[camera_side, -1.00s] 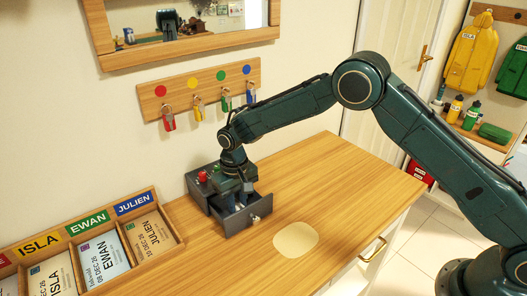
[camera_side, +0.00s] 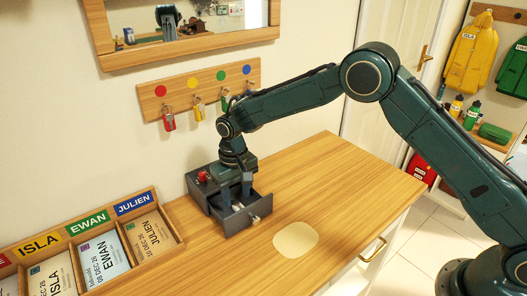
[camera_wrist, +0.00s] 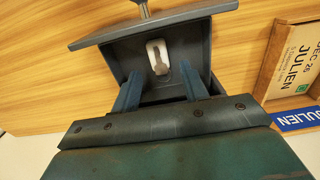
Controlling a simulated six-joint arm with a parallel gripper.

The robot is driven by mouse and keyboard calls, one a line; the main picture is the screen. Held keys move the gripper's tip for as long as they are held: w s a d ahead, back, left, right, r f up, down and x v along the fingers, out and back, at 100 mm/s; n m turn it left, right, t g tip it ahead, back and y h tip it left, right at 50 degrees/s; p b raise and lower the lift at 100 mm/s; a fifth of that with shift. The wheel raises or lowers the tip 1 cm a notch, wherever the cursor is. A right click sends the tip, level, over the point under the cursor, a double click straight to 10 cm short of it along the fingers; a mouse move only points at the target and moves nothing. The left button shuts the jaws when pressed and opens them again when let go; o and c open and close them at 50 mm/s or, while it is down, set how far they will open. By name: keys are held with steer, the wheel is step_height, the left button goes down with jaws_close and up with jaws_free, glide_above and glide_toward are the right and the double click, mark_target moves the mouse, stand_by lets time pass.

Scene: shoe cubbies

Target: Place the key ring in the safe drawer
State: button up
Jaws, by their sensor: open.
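The safe (camera_side: 200,190) is a dark grey box on the wooden counter, with its drawer (camera_side: 243,222) pulled out toward the front. A pale tag with a small grey metal piece, likely the key ring (camera_wrist: 158,58), lies in the drawer (camera_wrist: 92,42) in the wrist view. My gripper (camera_side: 237,204) is above the drawer, pointing down, with its fingers apart. In the wrist view its two blue fingers (camera_wrist: 160,78) stand on either side of the pale tag, with space between. I cannot make out the key ring in the side view.
A wall rack (camera_side: 180,92) behind the arm carries key fobs on hooks under coloured dots; my arm partly covers its right side. A name-card tray (camera_side: 170,222) stands at left. The counter (camera_side: 335,185) right of the safe is clear except for a pale patch (camera_side: 296,240).

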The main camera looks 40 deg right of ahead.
step_height(320, 180, up, 9)
stand_by(0.4)
steer(key=shift+r, duration=0.1)
stand_by(0.4)
step_height(320, 180, up, 11)
steer(key=t, duration=0.1)
glide_above(238, 205)
steer(key=s+d, duration=0.6)
steer(key=s+d+r+t, duration=0.2)
steer(key=s+d+r, duration=0.35)
steer(key=s, duration=0.35)
steer(key=s+d+t, duration=0.1)
steer(key=s+d, duration=0.2)
steer(key=s, duration=0.7)
steer(key=s+d+f+t, duration=0.1)
steer(key=s+d, duration=0.2)
steer(key=s, duration=0.8)
steer(key=shift+d+t, duration=0.3)
steer(key=shift+d, duration=0.1)
